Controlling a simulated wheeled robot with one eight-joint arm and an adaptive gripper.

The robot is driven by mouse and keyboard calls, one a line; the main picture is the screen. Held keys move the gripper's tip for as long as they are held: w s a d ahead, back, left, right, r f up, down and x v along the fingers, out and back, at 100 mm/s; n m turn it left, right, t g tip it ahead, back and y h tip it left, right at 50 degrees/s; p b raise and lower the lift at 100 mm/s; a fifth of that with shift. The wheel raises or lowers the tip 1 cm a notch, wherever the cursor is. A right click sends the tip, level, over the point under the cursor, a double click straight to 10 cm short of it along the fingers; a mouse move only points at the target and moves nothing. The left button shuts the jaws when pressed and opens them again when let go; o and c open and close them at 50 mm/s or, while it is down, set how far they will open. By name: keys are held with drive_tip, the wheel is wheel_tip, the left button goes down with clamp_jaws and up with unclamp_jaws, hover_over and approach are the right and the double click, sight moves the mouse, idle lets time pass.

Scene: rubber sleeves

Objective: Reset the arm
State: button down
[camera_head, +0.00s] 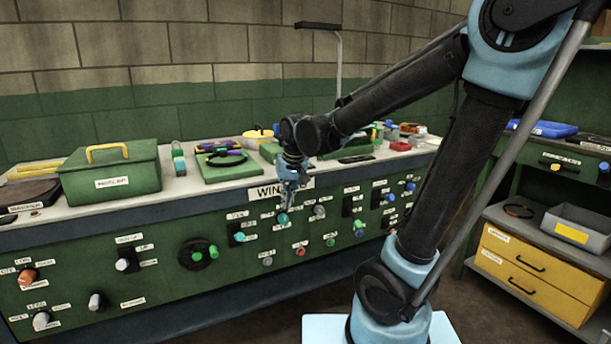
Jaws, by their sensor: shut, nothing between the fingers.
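My arm reaches from its light blue base at the lower right up and over toward the green panel (170,262). My gripper (285,208) hangs downward at the front of the panel, by the white "WIN..." label (268,191). Its fingers are small in view and look closed, with nothing held. The fingertips are close to a teal knob (283,218) on the panel face; I cannot tell whether they touch it.
A green box with a yellow handle (110,176) stands on the bench top at left. Knobs stick out along the panel. At right are yellow drawers (530,262) and a grey bin (577,228).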

drive_tip(key=s+d+f+m, duration=0.1)
drive_tip(key=s+d+f, duration=0.1)
drive_tip(key=s+d, duration=0.3)
drive_tip(key=s+d+f+h, duration=0.1)
drive_tip(key=s+d+f, duration=0.2)
drive_tip(key=d, duration=0.8)
drive_tip(key=s+d+f+m, duration=0.1)
drive_tip(key=s+d+f, duration=0.2)
drive_tip(key=s+d, duration=0.5)
drive_tip(key=shift+d+m+h, duration=0.3)
drive_tip(key=shift+d+h, duration=0.1)
drive_tip(key=shift+d, duration=0.1)
drive_tip(key=c, duration=1.6)
unclamp_jaws()
drive_tip(key=shift+s+d+f, duration=0.1)
drive_tip(key=shift+s+d, duration=0.05)
drive_tip(key=shift+s, duration=0.1)
